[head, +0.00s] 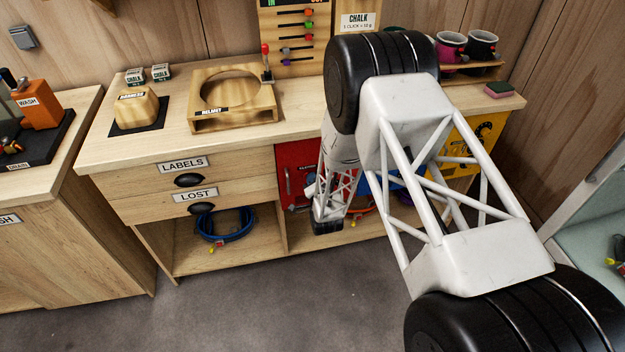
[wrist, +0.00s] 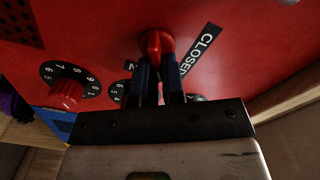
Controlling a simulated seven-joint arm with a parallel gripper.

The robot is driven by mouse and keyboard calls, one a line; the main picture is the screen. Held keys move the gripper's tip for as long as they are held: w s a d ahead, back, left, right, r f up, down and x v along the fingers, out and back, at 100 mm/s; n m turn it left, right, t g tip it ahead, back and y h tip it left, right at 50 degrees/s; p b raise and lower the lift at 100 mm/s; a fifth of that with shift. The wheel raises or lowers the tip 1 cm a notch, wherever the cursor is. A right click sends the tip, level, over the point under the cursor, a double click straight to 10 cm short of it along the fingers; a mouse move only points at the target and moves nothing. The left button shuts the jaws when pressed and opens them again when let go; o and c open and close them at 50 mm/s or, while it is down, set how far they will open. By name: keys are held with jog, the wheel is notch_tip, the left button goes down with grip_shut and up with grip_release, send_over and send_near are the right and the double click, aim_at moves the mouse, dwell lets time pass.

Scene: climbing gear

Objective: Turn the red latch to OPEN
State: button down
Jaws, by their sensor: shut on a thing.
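The red latch (wrist: 156,42) is on a red cabinet front (wrist: 100,35) in the wrist view. My gripper (wrist: 159,66) is shut on it, its two dark blue fingers on either side of the latch. A black CLOSED label (wrist: 201,48) lies just right of the latch. A second label, partly hidden left of the fingers, shows only an N. The fingers hide much of the latch, so I cannot tell exactly where it points. In the head view the red cabinet (head: 288,165) shows under the counter; my arm hides the latch and gripper.
A red dial (wrist: 66,93) with a numbered ring sits left of the latch; another numbered ring (wrist: 119,94) is partly behind the fingers. The counter (head: 130,160) above holds a wooden helmet stand (head: 210,118). Drawers (head: 185,180) are left of the cabinet. The floor in front is clear.

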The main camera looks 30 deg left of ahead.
jog(key=m, duration=0.6)
jog(key=shift+w+d+f, duration=0.1)
jog(key=shift+f, duration=0.25)
jog(key=shift+m, duration=0.3)
jog(key=c, duration=1.2)
grip_release()
jog(key=shift+d, duration=0.1)
jog(key=shift+v, duration=3.8)
jog(key=shift+r, duration=0.1)
